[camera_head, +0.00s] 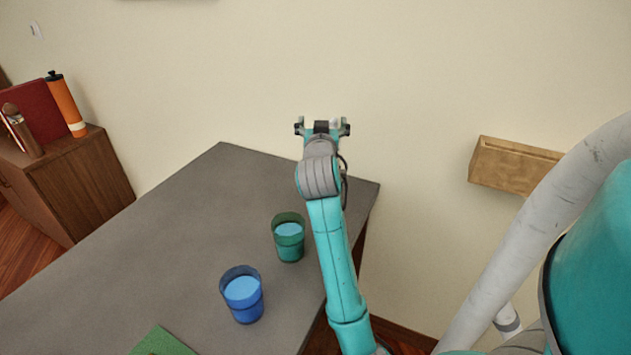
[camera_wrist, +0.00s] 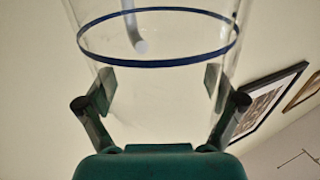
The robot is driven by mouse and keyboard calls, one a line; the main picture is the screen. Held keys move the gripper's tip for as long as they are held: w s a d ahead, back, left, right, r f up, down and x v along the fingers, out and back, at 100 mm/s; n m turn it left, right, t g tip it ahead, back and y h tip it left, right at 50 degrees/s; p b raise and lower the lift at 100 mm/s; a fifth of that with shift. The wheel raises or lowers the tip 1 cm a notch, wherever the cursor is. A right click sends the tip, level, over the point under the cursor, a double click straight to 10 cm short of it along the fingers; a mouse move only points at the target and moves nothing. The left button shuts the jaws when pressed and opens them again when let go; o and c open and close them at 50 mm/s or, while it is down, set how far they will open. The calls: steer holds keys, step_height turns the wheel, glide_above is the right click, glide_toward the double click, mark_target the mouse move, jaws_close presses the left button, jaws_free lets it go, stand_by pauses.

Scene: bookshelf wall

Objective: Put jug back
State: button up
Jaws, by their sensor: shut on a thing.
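A clear jug (camera_wrist: 160,75) with a dark blue ring fills the upper middle of the wrist view. My gripper (camera_wrist: 160,92) is shut on it, one finger pad at each side of its wall. A pale grey rod-like part (camera_wrist: 134,30) shows within the jug's outline; I cannot tell what it is. In the head view my gripper (camera_head: 323,127) is raised above the far end of the grey table (camera_head: 190,215), before the wall. The jug cannot be made out there. A blue cup (camera_head: 242,300) and a green cup (camera_head: 289,243), both with light blue contents, stand on the table.
A wooden cabinet (camera_head: 85,185) at the left bears an orange bottle (camera_head: 66,105), a brown bottle (camera_head: 22,132) and a red upright thing (camera_head: 38,108). A wooden wall box (camera_head: 510,168) is at the right. A green flat thing (camera_head: 162,343) lies at the table's front.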

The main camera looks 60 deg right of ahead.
step_height(320, 180, down, 9)
steer(key=shift+s+f, duration=0.1)
stand_by(0.4)
steer(key=shift+f, duration=0.15)
steer(key=o, duration=1.5)
steer(key=shift+c, duration=0.2)
steer(key=v, duration=1.2)
